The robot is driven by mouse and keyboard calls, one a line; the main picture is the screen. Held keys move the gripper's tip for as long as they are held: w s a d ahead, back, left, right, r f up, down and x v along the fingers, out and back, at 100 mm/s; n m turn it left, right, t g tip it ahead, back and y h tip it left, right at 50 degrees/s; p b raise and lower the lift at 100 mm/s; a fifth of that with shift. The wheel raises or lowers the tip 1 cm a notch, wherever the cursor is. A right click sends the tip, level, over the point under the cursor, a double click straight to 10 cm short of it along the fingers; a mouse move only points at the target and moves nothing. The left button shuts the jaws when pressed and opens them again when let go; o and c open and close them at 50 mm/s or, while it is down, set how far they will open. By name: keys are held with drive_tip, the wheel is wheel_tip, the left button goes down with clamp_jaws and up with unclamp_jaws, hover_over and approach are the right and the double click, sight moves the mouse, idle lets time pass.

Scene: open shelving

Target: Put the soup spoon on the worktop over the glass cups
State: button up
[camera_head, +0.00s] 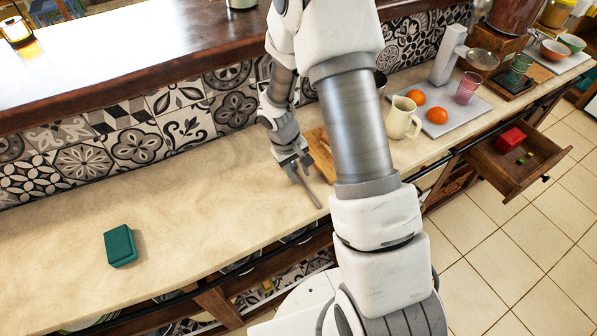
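My gripper (299,170) is low over the pale stone worktop (190,222), left of a wooden board. A thin grey shaft (308,191) extends from its fingers toward the worktop's front edge. It may be the soup spoon, but its bowl is not clear. I cannot tell whether the fingers are closed on it or whether it touches the worktop. A pink glass (467,88) and a green glass (518,68) stand far right on the worktop. Items on the shelf below are mostly hidden by the worktop's edge, and I cannot identify glass cups there.
A green box-shaped block (120,246) lies on the left worktop, with clear stone around it. The wooden board (322,152) is partly behind my arm. An open drawer (515,180) juts out at right.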

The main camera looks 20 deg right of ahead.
wheel_tip(320, 180, up, 19)
drive_tip(key=s+a+t, duration=0.1)
drive_tip(key=s+a, duration=0.1)
drive_tip(key=s+a+r+m+t+y, duration=0.1)
drive_tip(key=s+r+t, duration=0.3)
drive_tip(key=s+r, duration=1)
drive_tip(key=s+m+y, duration=0.1)
drive_tip(key=s, duration=0.2)
drive_tip(key=shift+s+a+r+t, duration=0.25)
drive_tip(key=shift+t, duration=0.15)
drive_tip(key=shift+d, duration=0.15)
